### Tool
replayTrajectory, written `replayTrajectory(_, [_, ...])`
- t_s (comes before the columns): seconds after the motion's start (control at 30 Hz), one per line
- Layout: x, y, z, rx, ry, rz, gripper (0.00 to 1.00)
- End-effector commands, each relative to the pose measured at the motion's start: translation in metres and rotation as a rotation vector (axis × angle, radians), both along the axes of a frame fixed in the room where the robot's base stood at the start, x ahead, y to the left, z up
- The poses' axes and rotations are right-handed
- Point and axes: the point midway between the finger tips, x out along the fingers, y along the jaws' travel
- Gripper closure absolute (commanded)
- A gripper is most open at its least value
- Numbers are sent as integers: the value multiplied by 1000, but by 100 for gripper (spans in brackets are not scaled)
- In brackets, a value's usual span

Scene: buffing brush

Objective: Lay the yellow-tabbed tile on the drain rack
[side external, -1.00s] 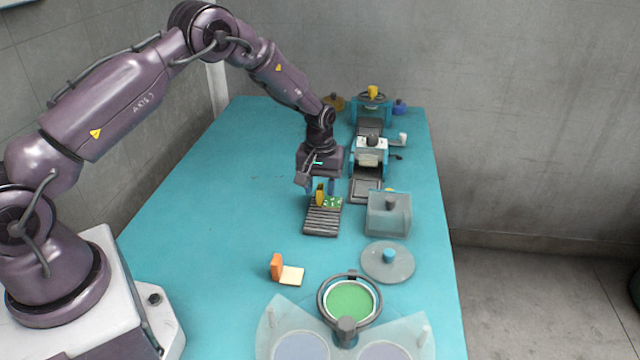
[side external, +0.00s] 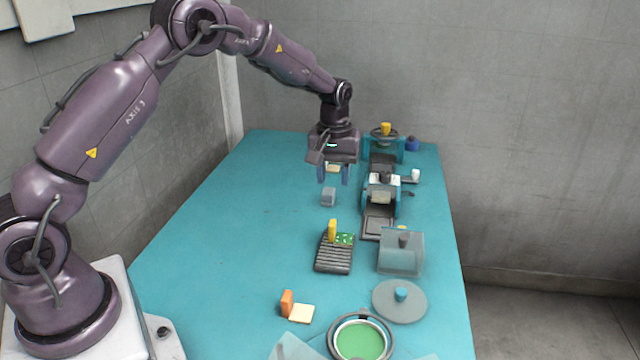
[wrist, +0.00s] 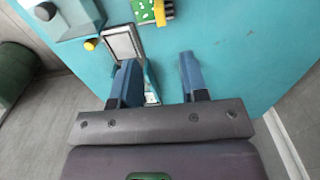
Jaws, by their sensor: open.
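The yellow-tabbed tile (side external: 344,239) is green with pale specks, and its yellow tab (side external: 332,230) stands up at its left side. It appears to lie on the far end of the dark slatted drain rack (side external: 333,262). In the wrist view the tile (wrist: 142,11) and its tab (wrist: 164,12) are at the top edge, partly cut off. My gripper (side external: 334,179) is open, above the table and beyond the rack, apart from the tile. In the wrist view nothing is held between the fingers (wrist: 158,62).
A small grey block (side external: 328,197) shows just below my gripper. A machine with a roller (side external: 381,190) stands to the right, and a translucent box (side external: 401,252) right of the rack. Nearer are a round lid (side external: 400,302) and an orange-tabbed cream tile (side external: 301,313). The table's left is clear.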

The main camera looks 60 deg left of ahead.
Motion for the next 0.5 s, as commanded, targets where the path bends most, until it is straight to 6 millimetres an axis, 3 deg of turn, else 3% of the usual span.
replayTrajectory(0.17, [-1,-1,8,1,-5,-6,59])
replayTrajectory(0.23, [-5,-5,21,1,-21,-25,59])
replayTrajectory(0.37, [-25,-18,68,7,-76,-101,59])
replayTrajectory(0.5, [-66,-38,125,21,-153,-224,59])
